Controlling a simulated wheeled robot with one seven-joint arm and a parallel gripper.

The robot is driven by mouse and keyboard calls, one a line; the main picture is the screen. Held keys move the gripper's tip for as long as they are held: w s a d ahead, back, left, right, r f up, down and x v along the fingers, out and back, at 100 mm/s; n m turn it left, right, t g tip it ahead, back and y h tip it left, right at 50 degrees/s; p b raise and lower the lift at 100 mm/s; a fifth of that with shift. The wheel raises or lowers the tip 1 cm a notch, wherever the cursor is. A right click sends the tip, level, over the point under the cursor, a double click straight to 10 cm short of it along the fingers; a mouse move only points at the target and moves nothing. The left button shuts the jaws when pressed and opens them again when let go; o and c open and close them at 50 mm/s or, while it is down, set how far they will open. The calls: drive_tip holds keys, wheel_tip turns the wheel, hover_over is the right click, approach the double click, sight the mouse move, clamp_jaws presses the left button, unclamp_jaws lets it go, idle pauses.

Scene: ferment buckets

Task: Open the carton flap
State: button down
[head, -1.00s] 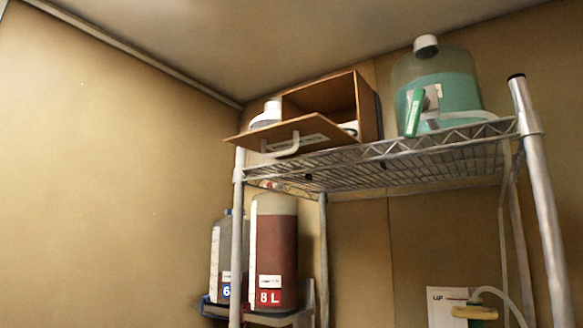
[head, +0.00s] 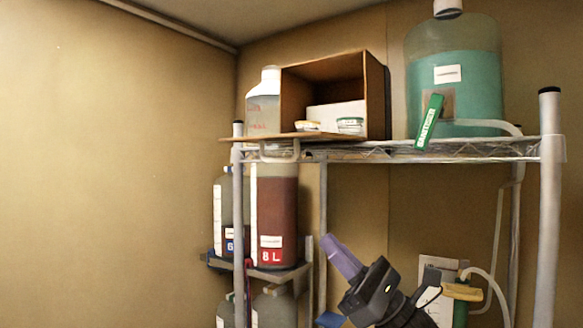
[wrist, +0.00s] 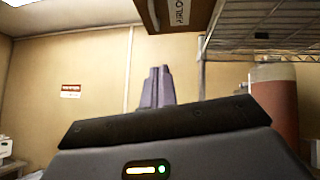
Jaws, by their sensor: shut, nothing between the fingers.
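The brown carton (head: 376,95) stands on the top wire shelf with its front open. Its flap (head: 265,137) is folded down, roughly level, and sticks out past the shelf's left front. A pale handle (head: 279,153) hangs under the flap. Small lidded tubs (head: 350,125) and a white box (head: 335,112) show inside the carton. My gripper (head: 330,242) is below the shelf, right of the flap, apart from it, with its purple fingers together and empty. In the wrist view, the fingers (wrist: 158,72) point up, and the flap's labelled underside (wrist: 202,14) shows above them.
A teal carboy (head: 478,65) with a green tag stands right of the carton; a clear bottle (head: 264,108) stands behind the flap. Below are a red-brown 8 L jug (head: 275,210) and shelf posts (head: 548,210). The left is open towards a bare wall (head: 120,170).

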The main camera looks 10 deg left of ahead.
sight(294, 150)
idle(0.3)
drive_tip(key=s+d+r+p+x, duration=0.1)
drive_tip(key=r+p+x, duration=0.1)
drive_tip(key=p+x, duration=0.8)
drive_tip(key=shift+p+x, duration=0.4)
drive_tip(key=shift+x, duration=0.7)
drive_tip(key=shift+d+t+b, duration=0.1)
drive_tip(key=shift+t+b, duration=0.2)
drive_tip(key=shift+b, duration=0.45)
drive_tip(key=b, duration=0.3)
drive_tip(key=shift+w+m+b, duration=0.15)
drive_tip(key=shift+m+b, duration=0.15)
drive_tip(key=shift+b, duration=0.1)
